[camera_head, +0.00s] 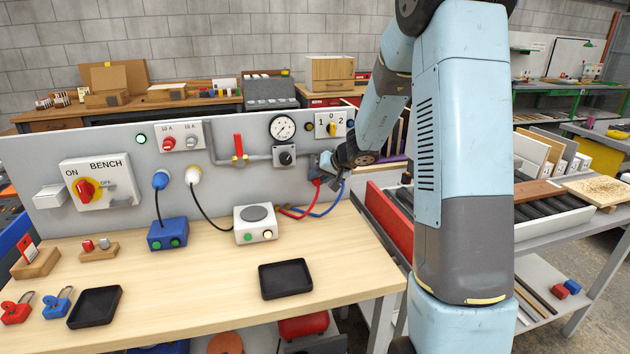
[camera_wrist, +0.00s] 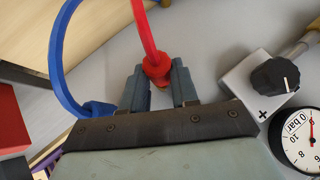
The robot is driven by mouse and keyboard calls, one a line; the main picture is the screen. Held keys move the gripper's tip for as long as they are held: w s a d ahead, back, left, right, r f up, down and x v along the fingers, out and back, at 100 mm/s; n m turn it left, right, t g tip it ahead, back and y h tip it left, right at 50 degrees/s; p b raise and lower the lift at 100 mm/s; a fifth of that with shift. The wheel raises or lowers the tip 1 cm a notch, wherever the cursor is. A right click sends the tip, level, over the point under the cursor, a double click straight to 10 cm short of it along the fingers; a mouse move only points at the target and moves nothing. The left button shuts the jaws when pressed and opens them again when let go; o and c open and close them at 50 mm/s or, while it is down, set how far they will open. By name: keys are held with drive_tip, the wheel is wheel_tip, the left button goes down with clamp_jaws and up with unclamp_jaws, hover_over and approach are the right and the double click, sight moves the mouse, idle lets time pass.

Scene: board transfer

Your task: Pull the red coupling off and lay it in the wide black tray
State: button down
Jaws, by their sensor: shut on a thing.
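My gripper (camera_wrist: 160,82) is shut on the red coupling (camera_wrist: 156,68), which sits between its two grey fingers with the red hose running up from it. In the head view my gripper (camera_head: 325,163) is at the right end of the grey panel, partly hidden by my arm. The red hose (camera_head: 317,195) hangs from there to the bench. I cannot tell whether the coupling is still seated, as its far end is hidden. Two black trays of similar look lie on the bench: one at front centre (camera_head: 285,290) and one at front left (camera_head: 95,318).
The blue hose (camera_wrist: 62,50) and its blue coupling (camera_wrist: 97,110) are beside my gripper. A knob (camera_head: 285,155) and pressure gauge (camera_head: 283,128) are close by on the panel. A white box (camera_head: 255,228) stands behind the centre tray. The bench right of that tray is clear.

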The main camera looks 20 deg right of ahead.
drive_tip(key=shift+s, duration=1.5)
idle(0.4)
drive_tip(key=s, duration=0.4)
drive_tip(key=shift+s, duration=0.25)
idle(0.5)
